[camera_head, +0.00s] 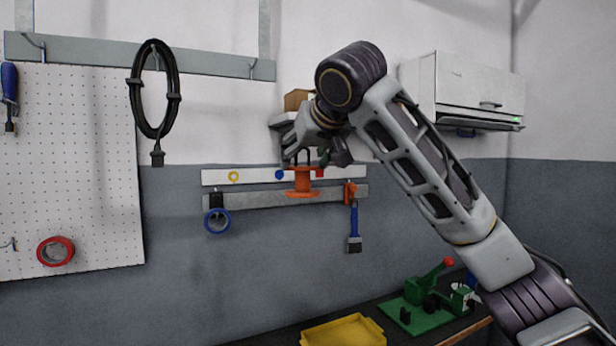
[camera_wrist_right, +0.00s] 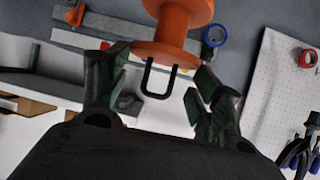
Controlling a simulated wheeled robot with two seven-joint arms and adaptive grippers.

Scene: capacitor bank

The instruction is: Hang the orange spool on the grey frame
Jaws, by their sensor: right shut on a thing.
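The orange spool (camera_head: 302,183) hangs upright below my right gripper (camera_head: 304,158), in front of the wall rail. A black U-shaped loop (camera_wrist_right: 147,82) on the spool's end lies between the fingers of my right gripper (camera_wrist_right: 164,80) in the right wrist view, where the spool (camera_wrist_right: 172,30) is cut off by the top edge. My right gripper is shut on the spool at this loop. The grey frame (camera_head: 255,198) is a bar on the wall under a white strip (camera_head: 215,177) with yellow, blue and red marks. The spool covers part of it. My left gripper is out of view.
A blue tape roll (camera_head: 217,220) hangs at the bar's left end and a blue brush (camera_head: 354,225) at its right, by an orange holder. A black cable coil (camera_head: 135,95) hangs upper left. A white cabinet (camera_head: 460,90) is at right. A yellow tray (camera_head: 343,331) lies below.

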